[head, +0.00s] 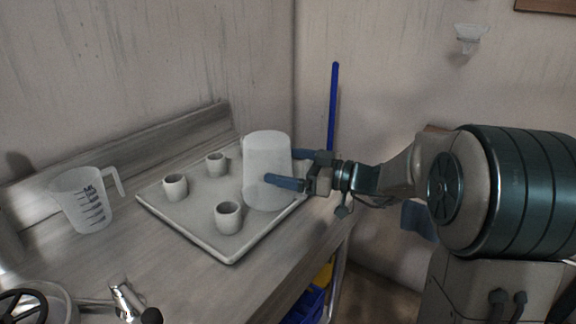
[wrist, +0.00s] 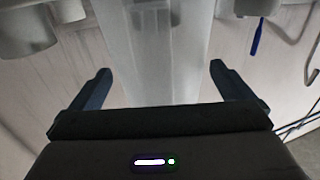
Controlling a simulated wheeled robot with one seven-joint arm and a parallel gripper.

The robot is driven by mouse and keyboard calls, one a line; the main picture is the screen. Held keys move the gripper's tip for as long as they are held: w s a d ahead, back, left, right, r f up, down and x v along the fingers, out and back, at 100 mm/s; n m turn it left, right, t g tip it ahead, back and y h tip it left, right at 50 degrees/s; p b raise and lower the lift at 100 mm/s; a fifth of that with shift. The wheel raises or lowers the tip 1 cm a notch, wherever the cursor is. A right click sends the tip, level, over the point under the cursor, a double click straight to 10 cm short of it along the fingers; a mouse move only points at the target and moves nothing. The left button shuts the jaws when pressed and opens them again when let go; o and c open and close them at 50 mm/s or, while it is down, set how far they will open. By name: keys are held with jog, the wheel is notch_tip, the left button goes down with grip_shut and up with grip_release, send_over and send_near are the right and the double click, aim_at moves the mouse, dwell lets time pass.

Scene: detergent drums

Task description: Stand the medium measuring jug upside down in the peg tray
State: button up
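A pale translucent jug (head: 266,165) stands upside down, wide end low, at the right side of the peg tray (head: 185,229). It looks upright, though which peg it covers is hidden. My gripper (head: 291,170) reaches in from the right, one finger in front of the jug and one behind. In the wrist view the fingers (wrist: 160,72) are spread wide on either side of the jug (wrist: 196,40), with its handle strip between them. Contact is hard to tell. Pegs (head: 175,188), (head: 216,165) and (head: 228,218) are bare.
Another translucent jug (head: 85,200) with dark markings stands upright left of the tray, handle to the right. A metal fitting (head: 124,302) and a black-handled item (head: 25,305) lie at the front left. A blue pole (head: 333,105) stands behind my gripper.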

jog(key=v, duration=1.3)
jog(key=s+a+m+g+h+p, duration=0.65)
jog(key=s+p, duration=0.25)
jog(key=s, duration=0.3)
jog(key=s+d+r+m+t+h+p, duration=0.2)
jog(key=s+d+r+m+h+p, duration=0.4)
jog(key=h+p, duration=0.4)
jog(key=shift+s+d+m, duration=0.35)
jog(key=shift+s+m, duration=0.2)
jog(key=shift+s, duration=0.2)
